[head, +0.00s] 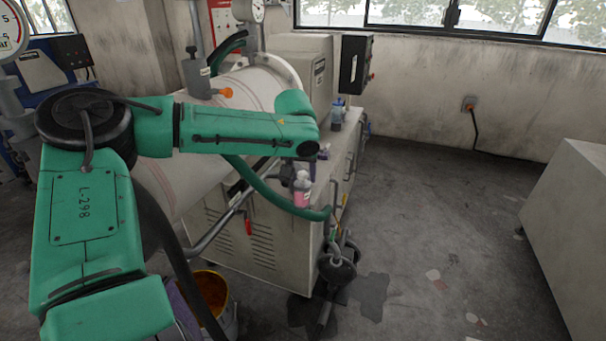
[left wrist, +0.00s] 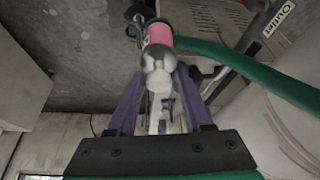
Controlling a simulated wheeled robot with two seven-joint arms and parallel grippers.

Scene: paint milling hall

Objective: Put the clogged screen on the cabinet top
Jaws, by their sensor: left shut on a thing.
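My left gripper (head: 303,170) hangs fingers down beside the near edge of the mill cabinet. It is shut on a pink bottle (head: 302,190) with a grey shoulder and white cap. In the left wrist view its two purple fingers (left wrist: 162,72) close in on the upper part of the bottle (left wrist: 160,33). The bottle looks upright, and I cannot tell whether its base touches anything. The mill cabinet's pale top (head: 345,140) is partly hidden by my arm and the control box. I cannot make out a clogged screen in either view.
A blue-capped bottle (head: 337,115) stands on the cabinet top. A green hose (head: 270,195) curves past the held bottle. An orange-stained bucket (head: 212,295) stands on the floor. A large grey block (head: 575,190) stands at right; the floor between is mostly clear, with wet patches.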

